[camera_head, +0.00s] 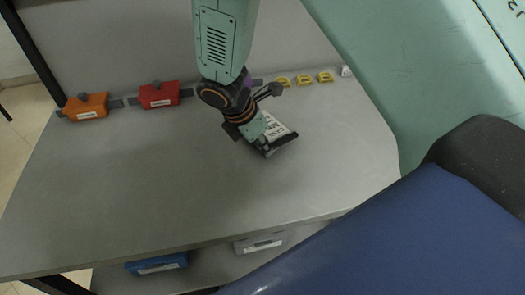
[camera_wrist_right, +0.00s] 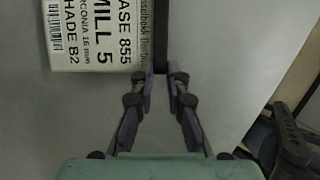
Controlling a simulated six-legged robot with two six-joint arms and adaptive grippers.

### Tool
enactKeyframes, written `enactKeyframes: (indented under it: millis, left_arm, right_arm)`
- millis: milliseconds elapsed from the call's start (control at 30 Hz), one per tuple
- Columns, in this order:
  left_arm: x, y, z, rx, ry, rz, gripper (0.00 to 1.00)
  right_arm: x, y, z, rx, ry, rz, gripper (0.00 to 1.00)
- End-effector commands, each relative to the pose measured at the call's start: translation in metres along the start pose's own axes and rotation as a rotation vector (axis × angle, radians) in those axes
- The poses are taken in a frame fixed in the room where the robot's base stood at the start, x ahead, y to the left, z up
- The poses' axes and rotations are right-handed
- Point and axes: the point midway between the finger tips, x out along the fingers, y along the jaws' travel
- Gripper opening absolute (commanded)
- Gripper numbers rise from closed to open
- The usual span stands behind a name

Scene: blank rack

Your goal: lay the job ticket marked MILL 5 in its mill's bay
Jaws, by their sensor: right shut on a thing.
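The job ticket (camera_wrist_right: 97,35) is a white card with a black strip along one edge. In the right wrist view it reads MILL 5, with 855, 16 mm and SHADE B2 around it; its upper part is cut off. In the head view the ticket (camera_head: 275,126) is small and partly hidden by my right gripper (camera_head: 264,146). My right gripper (camera_wrist_right: 161,76) is shut on its black strip, over the right-middle of the grey bench. I cannot tell if the ticket touches the bench. My left gripper is not in view. No bay marked for mill 5 can be read.
An orange block (camera_head: 87,106) and a red block (camera_head: 159,95), both labelled, stand at the bench's back left. Several small yellow pieces (camera_head: 304,80) line the back right. Blue (camera_head: 157,263) and grey (camera_head: 259,243) labelled bins sit below. The bench's left and middle (camera_head: 130,175) are clear.

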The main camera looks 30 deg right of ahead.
Motion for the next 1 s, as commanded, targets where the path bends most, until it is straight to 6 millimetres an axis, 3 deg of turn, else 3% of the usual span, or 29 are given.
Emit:
enactKeyframes:
  millis: [133, 500, 533, 767, 1000]
  left_arm:
    - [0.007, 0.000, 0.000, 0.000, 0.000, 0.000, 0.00]
    - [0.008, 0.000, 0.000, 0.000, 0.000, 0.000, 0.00]
    - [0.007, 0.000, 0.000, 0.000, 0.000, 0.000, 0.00]
    - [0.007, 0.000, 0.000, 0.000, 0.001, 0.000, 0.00]
    - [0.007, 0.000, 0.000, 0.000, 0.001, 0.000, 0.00]
  right_arm:
    - [0.021, 0.000, -0.009, -0.001, 0.001, -0.002, 0.00]
    - [0.024, 0.003, -0.010, 0.001, 0.001, 0.000, 0.00]
    - [0.023, 0.003, -0.009, 0.001, 0.001, 0.000, 0.17]
    - [0.023, 0.003, -0.009, 0.001, 0.000, 0.000, 0.36]
    - [0.023, 0.002, -0.009, 0.001, 0.000, 0.000, 0.37]
